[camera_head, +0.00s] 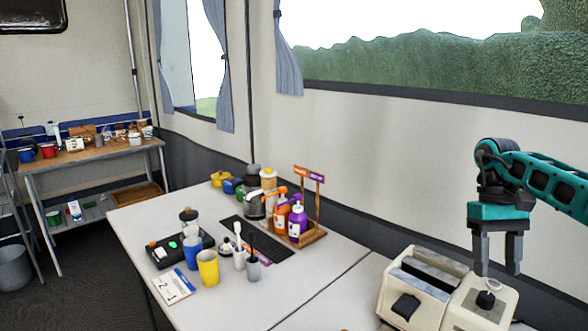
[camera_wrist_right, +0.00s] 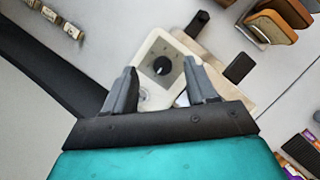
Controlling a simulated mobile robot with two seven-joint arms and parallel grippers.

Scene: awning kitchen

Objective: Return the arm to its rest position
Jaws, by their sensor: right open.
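My right gripper (camera_head: 497,268) hangs at the right of the head view, pointing down, with my teal arm coming in from the right edge. Its two fingers are apart and nothing is between them. In the right wrist view the open fingers (camera_wrist_right: 163,90) frame the cream toaster (camera_wrist_right: 150,58) and its dark knob below. The toaster also shows in the head view (camera_head: 452,283), under and to the left of the gripper. The gripper appears above it, apart from it. My left gripper is not in view.
A white table (camera_head: 150,212) holds a blue cup (camera_head: 193,252), a yellow cup (camera_head: 208,268), a wooden caddy with bottles (camera_head: 313,237) and a dark tray (camera_head: 172,250). A second table (camera_head: 95,152) with mugs stands at the back left. Wall and window lie behind.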

